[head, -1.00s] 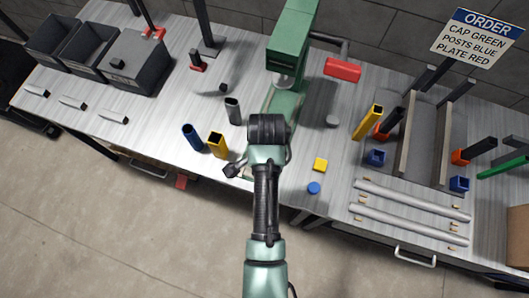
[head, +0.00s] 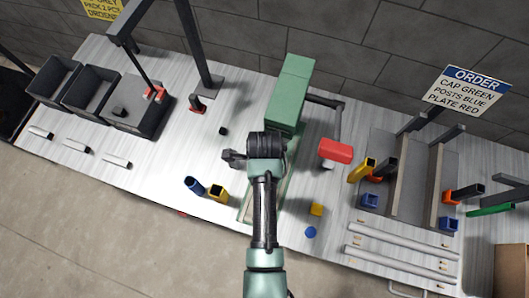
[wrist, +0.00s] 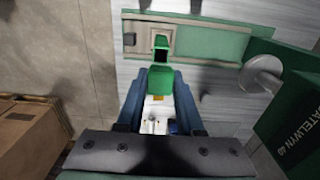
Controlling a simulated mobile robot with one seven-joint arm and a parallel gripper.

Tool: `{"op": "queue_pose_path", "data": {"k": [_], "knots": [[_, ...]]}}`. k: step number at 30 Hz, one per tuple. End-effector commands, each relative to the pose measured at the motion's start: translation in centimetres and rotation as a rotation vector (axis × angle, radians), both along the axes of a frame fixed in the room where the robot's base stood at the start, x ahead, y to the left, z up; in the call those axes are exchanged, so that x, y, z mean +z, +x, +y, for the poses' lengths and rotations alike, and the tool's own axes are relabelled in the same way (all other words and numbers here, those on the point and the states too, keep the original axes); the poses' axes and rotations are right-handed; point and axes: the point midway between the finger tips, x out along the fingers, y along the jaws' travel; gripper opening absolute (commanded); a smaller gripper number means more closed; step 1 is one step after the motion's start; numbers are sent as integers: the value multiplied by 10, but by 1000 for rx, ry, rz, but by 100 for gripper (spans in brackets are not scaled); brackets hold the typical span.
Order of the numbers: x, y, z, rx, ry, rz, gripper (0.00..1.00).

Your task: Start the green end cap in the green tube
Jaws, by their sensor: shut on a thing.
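In the wrist view my gripper (wrist: 161,76) is shut, its two blue-grey fingers on either side of a green piece (wrist: 161,82) that I take as the green end cap. Just beyond the fingertips is a green part with a dark square opening (wrist: 162,47), which looks like the mouth of the green tube. It is over the press's green base. I cannot tell whether the two touch or overlap.
The green press (head: 288,95) stands close behind my wrist. A blue tube (head: 194,186) and a yellow tube (head: 217,192) stand left in front. A red block (head: 335,151) is right of the press. A long green bar (head: 490,210) lies at the right edge. Grey bins (head: 90,88) stand left.

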Motion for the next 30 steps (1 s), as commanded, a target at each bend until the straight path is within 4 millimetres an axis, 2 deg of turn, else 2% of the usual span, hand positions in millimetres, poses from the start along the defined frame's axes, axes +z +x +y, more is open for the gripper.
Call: {"op": "queue_pose_path", "data": {"k": [8, 24, 30], "knots": [[-6, 0, 0, 0, 0, 0, 0], [-52, 0, 0, 1, 0, 1, 0], [-58, 1, 0, 1, 0, -1, 0]]}}
